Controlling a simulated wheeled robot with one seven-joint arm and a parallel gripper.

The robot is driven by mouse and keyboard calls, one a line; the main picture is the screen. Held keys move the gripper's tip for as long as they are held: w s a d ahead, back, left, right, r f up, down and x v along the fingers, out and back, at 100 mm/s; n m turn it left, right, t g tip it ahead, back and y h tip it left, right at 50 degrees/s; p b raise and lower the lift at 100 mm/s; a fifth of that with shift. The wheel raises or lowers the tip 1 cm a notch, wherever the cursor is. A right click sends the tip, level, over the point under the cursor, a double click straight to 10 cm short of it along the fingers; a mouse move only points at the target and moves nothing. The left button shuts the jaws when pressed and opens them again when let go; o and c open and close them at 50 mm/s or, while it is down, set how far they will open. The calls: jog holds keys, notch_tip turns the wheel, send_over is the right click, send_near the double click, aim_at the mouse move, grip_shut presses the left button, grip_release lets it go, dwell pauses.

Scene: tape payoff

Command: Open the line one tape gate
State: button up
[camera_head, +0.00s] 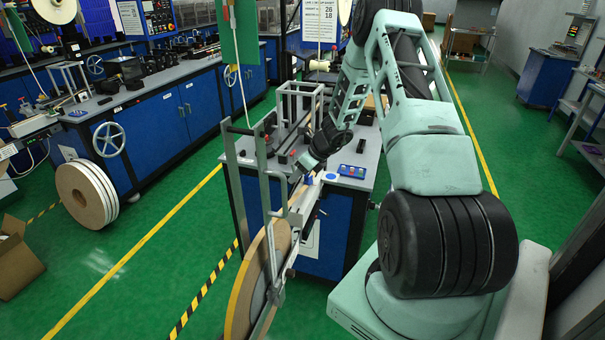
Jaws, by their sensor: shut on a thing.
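The line one machine is a blue cabinet (340,225) with a grey top, in the middle of the view. A tall grey metal frame (234,165) stands at its left front corner, above a large tan tape reel (240,300). I take the grey metal part (300,208) at the cabinet's front edge for the tape gate, but cannot be sure. My arm reaches down from the upper right. My gripper (297,178) is at this front edge, shut on a small part there that looks like the gate's handle. The wrist hides most of the grip.
A small blue control box with buttons (351,171) sits on the cabinet top, right of my gripper. Another blue machine line (160,120) with a handwheel (108,139) and white-sided reels (87,194) stands at the left. Green floor between them is clear. An open cardboard box (17,262) lies at far left.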

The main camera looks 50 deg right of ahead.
jog(key=w, duration=0.1)
jog(key=w+a, duration=0.1)
jog(key=w+r, duration=0.1)
jog(key=shift+w+a, duration=0.25)
jog(key=shift+a, duration=0.05)
grip_shut()
grip_release()
jog(key=shift+w+a+f, duration=0.1)
jog(key=shift+w+a, duration=0.35)
jog(key=shift+w, duration=0.4)
jog(key=o, duration=1.3)
jog(key=shift+d, duration=0.1)
jog(key=b+v, duration=0.3)
jog(key=v, duration=1.4)
jog(key=shift+s+b, duration=0.1)
jog(key=shift+b, duration=0.2)
